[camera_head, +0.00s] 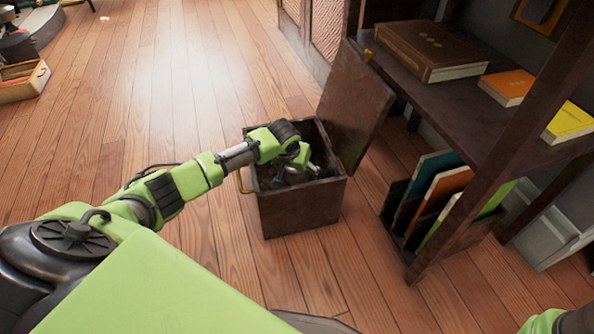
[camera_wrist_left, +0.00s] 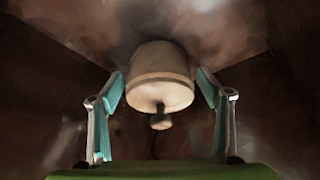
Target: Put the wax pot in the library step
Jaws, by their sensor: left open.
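The library step (camera_head: 300,208) is a dark brown wooden box on the floor with its lid (camera_head: 352,105) raised on the right side. My left gripper (camera_head: 303,171) reaches down inside the box. In the left wrist view, the wax pot (camera_wrist_left: 160,82) is a cream, rounded pot with a small knob facing the camera. It is inside the box by the dark walls, between the two fingers. The fingers stand open on either side of it, with small gaps visible near the pot. In the head view the pot is hidden. My right gripper is out of view.
A dark shelf (camera_head: 440,105) stands right of the box, with a brown book (camera_head: 430,48), an orange book (camera_head: 507,86) and a yellow book (camera_head: 570,121) on it. Upright books fill a low rack (camera_head: 440,195). The wooden floor left of the box is clear.

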